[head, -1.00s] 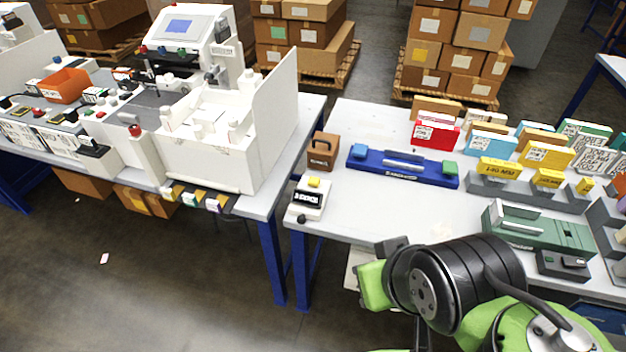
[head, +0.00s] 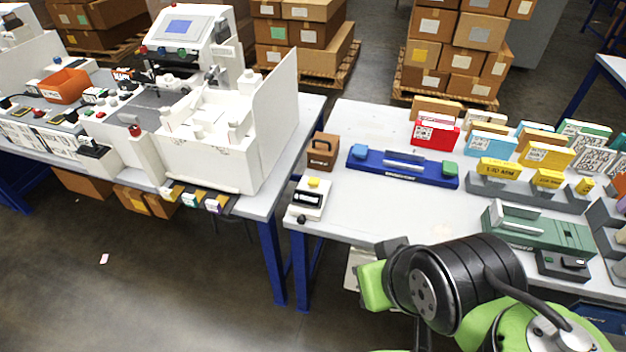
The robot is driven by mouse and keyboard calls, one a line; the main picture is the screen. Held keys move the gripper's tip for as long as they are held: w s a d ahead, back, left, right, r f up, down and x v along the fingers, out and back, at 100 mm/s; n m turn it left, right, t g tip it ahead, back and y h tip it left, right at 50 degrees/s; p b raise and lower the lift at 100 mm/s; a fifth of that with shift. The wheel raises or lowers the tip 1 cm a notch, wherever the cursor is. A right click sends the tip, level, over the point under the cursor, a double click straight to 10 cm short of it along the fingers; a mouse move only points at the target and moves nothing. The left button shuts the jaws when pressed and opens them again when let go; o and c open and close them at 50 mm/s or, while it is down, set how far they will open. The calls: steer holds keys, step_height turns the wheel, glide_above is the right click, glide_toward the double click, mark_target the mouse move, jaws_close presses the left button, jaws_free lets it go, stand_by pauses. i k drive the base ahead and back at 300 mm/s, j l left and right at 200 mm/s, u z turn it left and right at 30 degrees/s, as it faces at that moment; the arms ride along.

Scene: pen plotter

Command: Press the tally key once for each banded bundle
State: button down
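A small white device (head: 309,199) with a yellow key (head: 313,182) on top and a dark display window stands near the front left corner of the right table. It looks like the tally counter; its display is too small to read. Several upright coloured packs stand at the right of this table, among them a red one (head: 434,132), a light blue one (head: 488,143) and a yellow one (head: 546,155). I cannot tell which are banded bundles. My black and green arm crosses the lower right, in front of the table. My gripper's fingers do not show.
A blue tray (head: 401,172) and a brown block with a handle (head: 322,151) are behind the white device. A green machine (head: 540,230) and a grey rack (head: 522,192) stand at right. The right table's front middle is bare.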

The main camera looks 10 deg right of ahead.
mark_target(314, 181)
steer(key=i+j+u, duration=0.15)
steer(key=i+j, duration=0.75)
